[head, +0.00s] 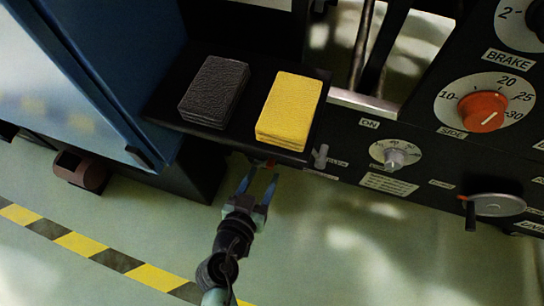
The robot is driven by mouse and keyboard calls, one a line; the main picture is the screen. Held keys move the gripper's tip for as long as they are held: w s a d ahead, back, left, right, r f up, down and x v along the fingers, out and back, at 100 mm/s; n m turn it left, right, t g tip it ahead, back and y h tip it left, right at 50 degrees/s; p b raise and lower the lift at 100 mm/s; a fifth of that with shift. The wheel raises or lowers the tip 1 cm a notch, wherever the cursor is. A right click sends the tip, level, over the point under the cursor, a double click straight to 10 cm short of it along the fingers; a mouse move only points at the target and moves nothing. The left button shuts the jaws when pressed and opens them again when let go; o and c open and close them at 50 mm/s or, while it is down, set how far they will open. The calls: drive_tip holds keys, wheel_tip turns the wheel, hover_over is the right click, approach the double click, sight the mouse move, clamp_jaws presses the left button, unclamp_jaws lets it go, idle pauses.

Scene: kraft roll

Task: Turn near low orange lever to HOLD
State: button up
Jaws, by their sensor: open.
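My gripper (261,176) is open, its two fingers pointing up the picture at the underside of the black shelf. A small red-orange bit (270,163) shows just past the fingertips, under the shelf's front edge. The shelf hides most of it, so I cannot tell its shape or whether a finger touches it. Nothing can be seen held between the fingers. At the lower right, a dark lever with an orange tip (462,197) sits at a round silver plate (498,205), well apart from my gripper. I cannot read a HOLD mark anywhere.
The black shelf (160,108) bears a dark grey pad (214,92) and a yellow pad (289,110). A small grey toggle (321,157) stands right of my gripper. The green floor (330,255) below is open.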

sight(270, 164)
drive_tip(key=b+x, duration=0.2)
drive_tip(key=x, duration=0.6)
clamp_jaws()
drive_tip(key=shift+d+f, duration=0.1)
idle(1.2)
